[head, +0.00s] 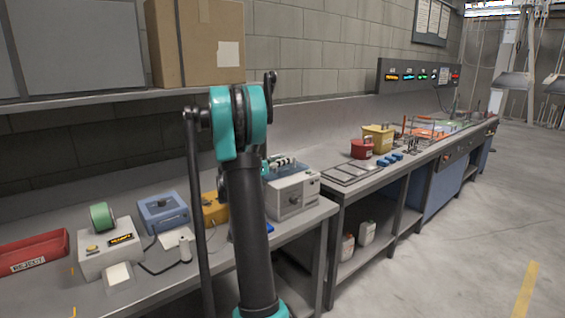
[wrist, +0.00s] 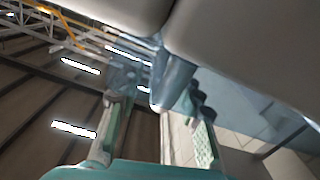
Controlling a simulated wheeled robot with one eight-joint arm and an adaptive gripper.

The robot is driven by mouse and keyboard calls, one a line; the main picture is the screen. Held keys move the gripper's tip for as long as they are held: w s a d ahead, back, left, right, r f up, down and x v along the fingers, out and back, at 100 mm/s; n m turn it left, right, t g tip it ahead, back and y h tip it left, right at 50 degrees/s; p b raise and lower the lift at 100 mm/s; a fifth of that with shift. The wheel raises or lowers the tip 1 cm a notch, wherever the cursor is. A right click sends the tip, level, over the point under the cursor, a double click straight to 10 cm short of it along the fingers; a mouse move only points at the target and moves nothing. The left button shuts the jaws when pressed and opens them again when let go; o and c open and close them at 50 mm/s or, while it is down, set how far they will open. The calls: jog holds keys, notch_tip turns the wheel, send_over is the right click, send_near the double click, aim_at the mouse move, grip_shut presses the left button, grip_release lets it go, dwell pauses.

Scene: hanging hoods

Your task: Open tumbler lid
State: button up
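A pale grey box-shaped machine (head: 292,195), which looks like the tumbler, stands at the right end of the near bench in the head view. Clear bluish and teal parts and a pale rod-like piece show on its top, partly behind my arm. I cannot tell clearly whether its lid is up or down. In the wrist view my gripper (wrist: 152,96) has its two fingers spread apart. A clear bluish piece (wrist: 174,82), perhaps the lid, lies near and beyond the fingertips. I cannot tell whether they touch. My gripper is not clear in the head view.
A blue device (head: 163,213), a yellow device (head: 215,209), a grey box with a green roll (head: 103,216) and a red bin (head: 33,252) stand on the near bench. A shelf with a cardboard box (head: 195,45) hangs above. The floor at right is clear.

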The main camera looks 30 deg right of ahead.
grip_shut()
dwell(0.3)
jog(key=shift+w+r+n, duration=0.25)
jog(key=shift+r+n, duration=0.25)
jog(key=shift+r, duration=0.2)
jog(key=w+r+n, duration=0.7)
jog(key=r+n, duration=0.1)
jog(key=w+a+r+n, duration=0.1)
jog(key=w+r+n, duration=0.1)
jog(key=w+n, duration=0.5)
jog(key=shift+w+a, duration=0.3)
jog(key=shift+w, duration=2.35)
jog(key=shift+r, duration=0.1)
